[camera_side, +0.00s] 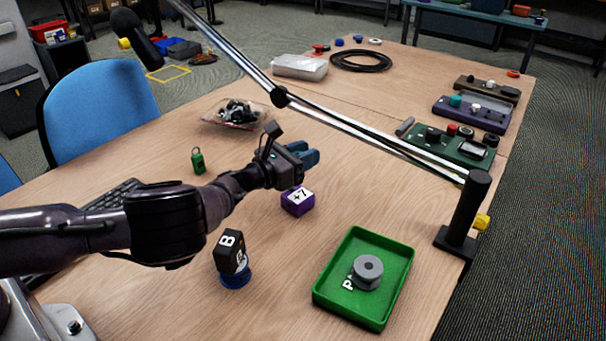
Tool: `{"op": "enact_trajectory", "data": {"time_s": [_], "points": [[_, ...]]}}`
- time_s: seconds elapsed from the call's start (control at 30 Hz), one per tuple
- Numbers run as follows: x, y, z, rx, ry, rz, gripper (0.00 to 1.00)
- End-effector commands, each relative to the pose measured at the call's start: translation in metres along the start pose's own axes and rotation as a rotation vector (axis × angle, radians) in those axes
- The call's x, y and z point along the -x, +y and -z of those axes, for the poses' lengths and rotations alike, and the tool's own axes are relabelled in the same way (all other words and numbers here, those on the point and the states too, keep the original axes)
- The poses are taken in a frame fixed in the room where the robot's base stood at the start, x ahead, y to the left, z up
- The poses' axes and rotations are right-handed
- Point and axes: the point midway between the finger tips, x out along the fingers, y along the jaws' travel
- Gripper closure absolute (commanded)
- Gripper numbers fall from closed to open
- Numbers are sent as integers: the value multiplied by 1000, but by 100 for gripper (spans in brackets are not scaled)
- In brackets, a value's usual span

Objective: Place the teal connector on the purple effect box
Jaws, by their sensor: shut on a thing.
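My gripper (303,155) is above the middle of the table, pointing right. It is shut on a small teal-blue piece (311,158), which looks like the teal connector; its shape is partly hidden by the jaws. The purple effect box (455,113) lies at the right, near the table's far right edge, well apart from my gripper. It has a teal knob-like part, a white one and dark ones on top.
A green box (448,146) and a brown box (487,90) flank the purple one. A lamp arm (340,121) crosses between my gripper and the boxes. A green tray (323,291) holds a grey spool. A black cube (231,253) tops a blue spool. A clear bag (236,113) lies behind.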

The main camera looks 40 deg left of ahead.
Motion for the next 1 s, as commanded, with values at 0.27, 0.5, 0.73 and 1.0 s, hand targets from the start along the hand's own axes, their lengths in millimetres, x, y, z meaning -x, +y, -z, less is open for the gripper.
{"op": "enact_trajectory", "data": {"time_s": [0.27,0.5,0.73,1.0], "points": [[0,1,37,2,-1,-3,95],[0,0,44,-1,-3,-2,95],[0,0,47,0,-2,-2,95],[0,0,47,0,-2,-2,46]]}}
